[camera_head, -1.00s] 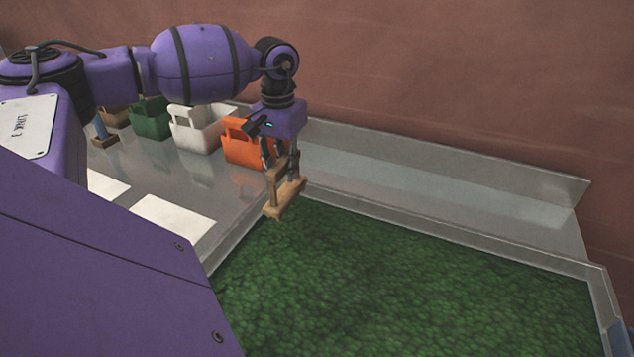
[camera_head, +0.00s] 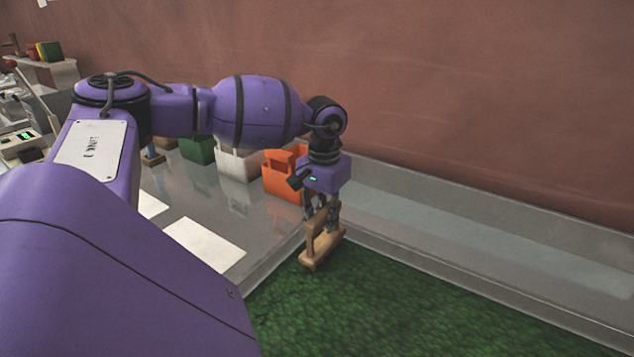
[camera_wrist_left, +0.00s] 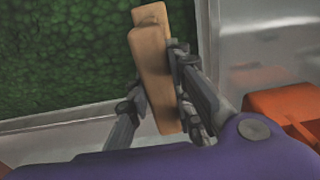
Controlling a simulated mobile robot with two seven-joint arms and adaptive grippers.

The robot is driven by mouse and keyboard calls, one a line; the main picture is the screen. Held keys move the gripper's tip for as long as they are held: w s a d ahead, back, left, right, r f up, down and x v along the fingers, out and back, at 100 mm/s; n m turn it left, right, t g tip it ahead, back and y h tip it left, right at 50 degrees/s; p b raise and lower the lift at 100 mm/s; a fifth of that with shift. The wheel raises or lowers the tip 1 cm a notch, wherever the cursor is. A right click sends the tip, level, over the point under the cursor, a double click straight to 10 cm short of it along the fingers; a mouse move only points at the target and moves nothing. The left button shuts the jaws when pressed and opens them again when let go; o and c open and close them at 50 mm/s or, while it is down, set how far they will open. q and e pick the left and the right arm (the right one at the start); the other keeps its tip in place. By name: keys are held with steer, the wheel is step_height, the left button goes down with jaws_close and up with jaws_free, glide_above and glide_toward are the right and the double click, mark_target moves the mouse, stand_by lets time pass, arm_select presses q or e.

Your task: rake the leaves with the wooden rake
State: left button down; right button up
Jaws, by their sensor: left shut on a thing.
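The wooden rake (camera_head: 322,249) is a light brown block with an upright handle, at the far left corner of the leaf bed. My left gripper (camera_head: 322,210) is shut on its handle from above. In the left wrist view the wooden rake (camera_wrist_left: 153,70) stands between the two fingers of the left gripper (camera_wrist_left: 160,95). The green leaves (camera_head: 400,310) fill a metal-rimmed bed, and they also show in the left wrist view (camera_wrist_left: 60,50). I cannot tell whether the rake's lower edge touches the leaves. My right gripper is not in view.
An orange bin (camera_head: 283,178), a white bin (camera_head: 238,163) and a green bin (camera_head: 197,150) stand in a row behind the left arm. White sheets (camera_head: 205,248) lie on the metal table. The metal rim (camera_head: 470,285) borders the bed. A wall rises behind.

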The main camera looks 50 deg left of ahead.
arm_select(q)
steer(key=w+d+b, duration=0.3)
steer(key=w+d, duration=0.3)
steer(key=d, duration=1.5)
steer(key=w+d+b, duration=0.2)
steer(key=w+d, duration=0.4)
steer(key=d, duration=1.5)
steer(key=w+d+b, duration=0.3)
steer(key=w+d, duration=0.3)
steer(key=d, duration=1.5)
step_height(320, 180, up, 6)
steer(key=p, duration=0.3)
steer(key=shift+w+d+r, duration=0.2)
steer(key=shift+d+r, duration=0.05)
steer(key=shift+d, duration=0.2)
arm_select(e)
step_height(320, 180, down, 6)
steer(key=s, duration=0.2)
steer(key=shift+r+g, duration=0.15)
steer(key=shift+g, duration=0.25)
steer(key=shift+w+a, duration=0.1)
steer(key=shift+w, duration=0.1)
